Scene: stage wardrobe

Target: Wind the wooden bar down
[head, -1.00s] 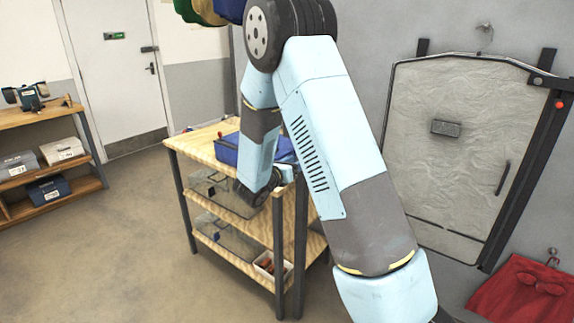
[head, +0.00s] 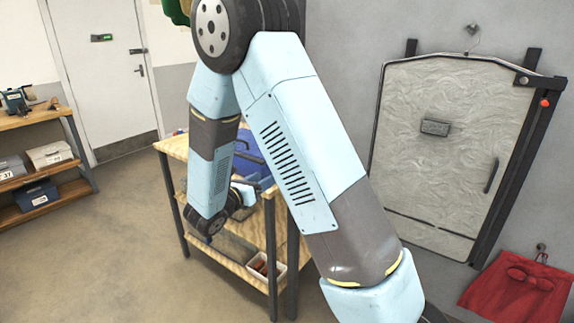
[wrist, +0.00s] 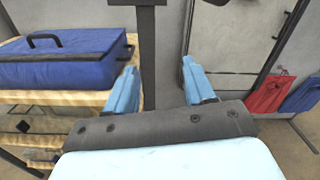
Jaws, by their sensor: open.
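I cannot make out the wooden bar in either view. A dark upright post (wrist: 148,55) with a black piece at its top stands beyond my gripper (wrist: 160,88) in the wrist view. My gripper is open, its two blue fingers apart with nothing held between them. The post shows between the fingers, nearer the left one, and I cannot tell how far beyond them it is. In the head view my own arm hides most of the gripper.
A wooden shelf table (head: 178,147) carries a blue case (wrist: 60,65). A green item (head: 176,10) shows at the top. Open floor lies at left.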

